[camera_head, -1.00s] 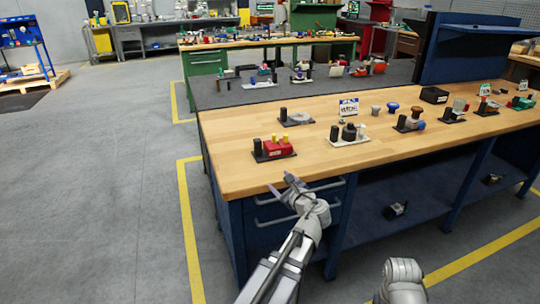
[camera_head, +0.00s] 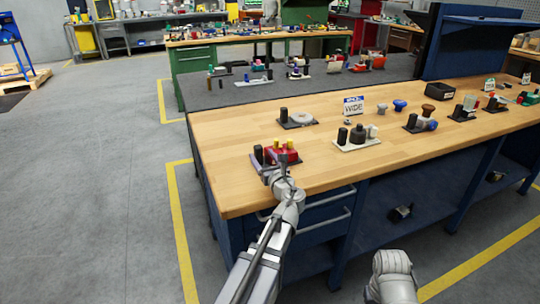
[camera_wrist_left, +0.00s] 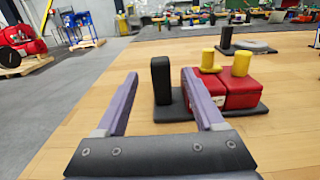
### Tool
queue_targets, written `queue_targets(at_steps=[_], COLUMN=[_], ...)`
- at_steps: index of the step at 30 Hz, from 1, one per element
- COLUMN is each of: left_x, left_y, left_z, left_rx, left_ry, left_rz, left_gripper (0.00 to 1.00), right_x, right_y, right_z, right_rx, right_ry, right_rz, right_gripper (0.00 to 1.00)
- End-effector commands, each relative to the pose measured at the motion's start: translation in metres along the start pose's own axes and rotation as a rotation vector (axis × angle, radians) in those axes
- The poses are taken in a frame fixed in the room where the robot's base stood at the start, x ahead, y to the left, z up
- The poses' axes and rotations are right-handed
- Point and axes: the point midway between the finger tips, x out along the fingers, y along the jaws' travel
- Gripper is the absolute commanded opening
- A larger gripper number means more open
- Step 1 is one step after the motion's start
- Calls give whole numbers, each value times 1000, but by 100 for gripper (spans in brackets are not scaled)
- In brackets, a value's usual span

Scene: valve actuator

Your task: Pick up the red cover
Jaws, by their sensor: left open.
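The red cover (camera_head: 284,155) sits on a dark base plate near the left end of the wooden bench, partly hidden by my left gripper in the head view. In the left wrist view the red cover (camera_wrist_left: 222,90) shows as red blocks with two yellow knobs, beside a black post (camera_wrist_left: 161,80). My left gripper (camera_head: 270,163) is open and empty. In the wrist view its fingers (camera_wrist_left: 158,84) reach forward with the black post between them, and the right finger overlaps the red cover's left edge. I cannot tell whether they touch.
The wooden bench top (camera_head: 230,140) is clear around the plate. Behind it is a dark plate with a grey disc (camera_head: 300,118). A white plate with black parts (camera_head: 357,138) and a "WIDE" sign (camera_head: 353,106) stand to the right. Several more fixtures lie farther right.

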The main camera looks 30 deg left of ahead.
Motion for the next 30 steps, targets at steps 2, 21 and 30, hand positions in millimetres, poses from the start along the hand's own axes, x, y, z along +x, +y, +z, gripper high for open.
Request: queue_targets(at_steps=[2, 21, 30], left_x=[0, 35, 76], left_y=[0, -1, -2], left_z=[0, -1, -2], left_rx=[1, -1, -1], left_ry=[0, 0, 0], left_rz=[0, 1, 2], left_gripper=[70, 70, 70], right_x=[0, 1, 2], right_y=[0, 0, 0], right_z=[0, 0, 0], right_rx=[0, 0, 0], right_ry=[0, 0, 0], right_rz=[0, 0, 0], right_gripper=[0, 0, 0])
